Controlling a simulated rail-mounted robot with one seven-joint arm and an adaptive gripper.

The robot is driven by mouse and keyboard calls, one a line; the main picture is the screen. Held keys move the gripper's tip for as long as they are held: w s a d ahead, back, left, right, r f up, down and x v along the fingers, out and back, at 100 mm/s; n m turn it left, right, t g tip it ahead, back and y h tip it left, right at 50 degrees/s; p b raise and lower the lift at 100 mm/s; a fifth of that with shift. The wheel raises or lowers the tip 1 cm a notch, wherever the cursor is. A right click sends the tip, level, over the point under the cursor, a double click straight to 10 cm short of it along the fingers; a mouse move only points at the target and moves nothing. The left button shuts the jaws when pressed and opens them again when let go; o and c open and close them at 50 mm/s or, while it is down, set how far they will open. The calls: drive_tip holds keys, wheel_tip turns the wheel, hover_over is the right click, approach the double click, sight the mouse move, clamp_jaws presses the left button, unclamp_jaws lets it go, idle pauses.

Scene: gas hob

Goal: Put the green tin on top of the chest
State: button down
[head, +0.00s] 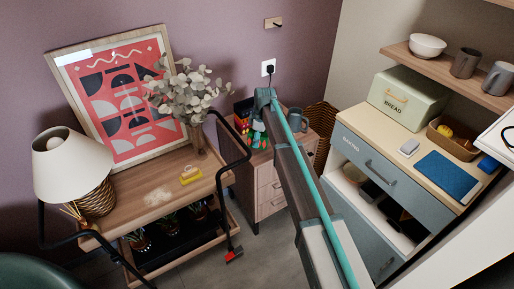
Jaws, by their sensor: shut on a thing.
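The small wooden chest of drawers (270,192) stands against the purple wall in the middle. My arm crosses in front of it and hides part of its top. My gripper cannot be made out; the far end of the arm reaches above the chest. A small bright green patch (257,126) shows just below that end, beside red and orange items. I cannot tell whether it is the green tin, or whether it is held or resting. A pale green bin marked BREAD (408,97) stands on the counter at the right.
A grey mug (298,120) stands on the chest, right of my arm. On the left, a wooden trolley (150,190) carries a lamp (72,165), a framed picture (118,98), a leafy vase (198,138) and a yellow item (190,175).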

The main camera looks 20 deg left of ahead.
drive_tip(key=shift+w+a+f, duration=0.2)
drive_tip(key=shift+w+f, duration=0.05)
drive_tip(key=shift+f, duration=0.1)
drive_tip(key=f, duration=0.1)
drive_tip(key=f+b, duration=0.1)
drive_tip(key=w+f+b, duration=0.1)
drive_tip(key=shift+a+f, duration=0.25)
drive_tip(key=shift+f, duration=0.45)
drive_tip(key=shift+f, duration=0.15)
drive_tip(key=shift+c, duration=2.3)
unclamp_jaws()
